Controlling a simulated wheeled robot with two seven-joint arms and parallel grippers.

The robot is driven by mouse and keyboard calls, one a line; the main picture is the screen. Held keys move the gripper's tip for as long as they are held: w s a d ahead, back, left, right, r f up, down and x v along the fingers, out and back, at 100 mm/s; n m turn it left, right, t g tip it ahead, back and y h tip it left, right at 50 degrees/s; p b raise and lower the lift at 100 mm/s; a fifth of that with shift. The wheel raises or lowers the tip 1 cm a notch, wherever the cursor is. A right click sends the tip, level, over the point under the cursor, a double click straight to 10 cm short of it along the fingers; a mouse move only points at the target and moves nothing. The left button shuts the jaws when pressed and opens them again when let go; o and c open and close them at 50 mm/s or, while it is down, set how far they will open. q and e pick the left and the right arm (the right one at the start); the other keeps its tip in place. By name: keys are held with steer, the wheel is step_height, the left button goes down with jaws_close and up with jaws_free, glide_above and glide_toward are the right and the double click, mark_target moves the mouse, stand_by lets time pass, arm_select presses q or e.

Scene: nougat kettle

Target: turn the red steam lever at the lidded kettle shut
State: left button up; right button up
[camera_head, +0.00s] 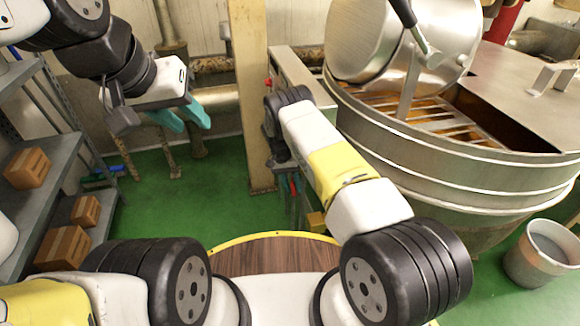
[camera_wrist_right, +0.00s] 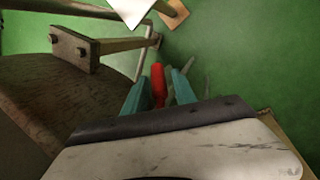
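The red steam lever (camera_wrist_right: 158,85) shows in the right wrist view, standing between the two teal fingers of my right gripper (camera_wrist_right: 160,76). A finger is on each side of it, with narrow gaps visible, so the gripper looks open around it. In the head view my right arm reaches to the left side of the lidded kettle (camera_head: 450,180), and the gripper is mostly hidden below the arm; a bit of red and teal shows there. My left gripper (camera_head: 184,121) is open and empty, with teal fingers, in the air at upper left.
A grey shelf (camera_head: 45,165) with cardboard boxes (camera_head: 64,246) stands at the left. A beige post (camera_head: 252,100) rises beside my right arm. A bucket (camera_head: 543,255) stands on the green floor at the right. Brackets and a pipe (camera_wrist_right: 140,44) lie near the lever in the wrist view.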

steer(key=shift+o, duration=0.2)
steer(key=v, duration=0.7)
steer(key=shift+a+r, duration=0.15)
steer(key=shift+r, duration=0.2)
